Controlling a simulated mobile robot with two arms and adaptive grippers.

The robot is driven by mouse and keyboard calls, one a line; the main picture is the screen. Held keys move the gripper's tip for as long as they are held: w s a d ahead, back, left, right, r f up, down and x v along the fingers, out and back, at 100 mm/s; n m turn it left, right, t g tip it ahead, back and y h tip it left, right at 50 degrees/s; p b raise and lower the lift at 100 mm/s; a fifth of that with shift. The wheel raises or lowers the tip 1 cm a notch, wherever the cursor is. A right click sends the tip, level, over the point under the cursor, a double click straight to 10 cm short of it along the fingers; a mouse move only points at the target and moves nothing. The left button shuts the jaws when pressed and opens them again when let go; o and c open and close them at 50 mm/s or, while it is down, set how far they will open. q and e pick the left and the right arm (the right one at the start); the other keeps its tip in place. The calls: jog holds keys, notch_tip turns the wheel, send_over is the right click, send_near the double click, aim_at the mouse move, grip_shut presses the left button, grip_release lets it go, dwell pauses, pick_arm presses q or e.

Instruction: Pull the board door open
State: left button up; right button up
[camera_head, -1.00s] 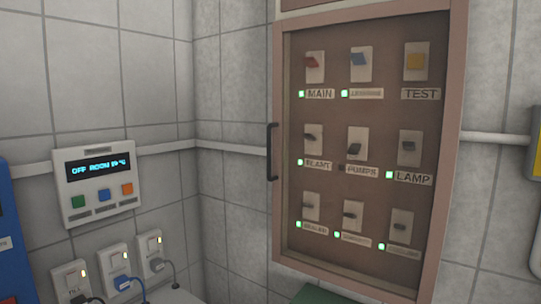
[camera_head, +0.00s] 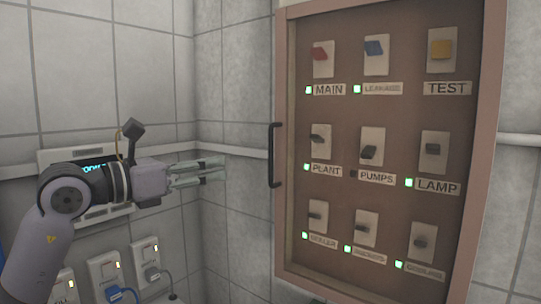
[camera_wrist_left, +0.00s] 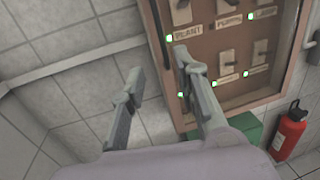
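The board door (camera_head: 492,150) is a brown-framed panel on the right wall and looks closed. Switches, labels and green lights show inside the frame. Its dark vertical handle (camera_head: 274,155) is on the left edge. My left gripper (camera_head: 221,167) is open and empty, left of the handle, with its fingers pointing right towards it. A gap shows between the fingertips and the handle in the head view. In the left wrist view the open fingers (camera_wrist_left: 158,60) are in front of the lower left part of the board door (camera_wrist_left: 190,122). My right gripper is not in view.
A wall control unit (camera_head: 60,158) is partly hidden behind my left arm. Sockets with plugs and cables (camera_head: 105,268) are below it. A horizontal pipe (camera_head: 240,151) runs along the walls. The left wrist view shows a red extinguisher (camera_wrist_left: 290,132) and a green object (camera_wrist_left: 243,124) below the board.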

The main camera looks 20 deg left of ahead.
pick_arm(q)
jog(key=p, duration=0.6)
send_over(271, 181)
jog(key=shift+w+p, duration=0.3)
jog(key=shift+w, duration=0.1)
jog(key=shift+c, duration=0.5)
grip_shut()
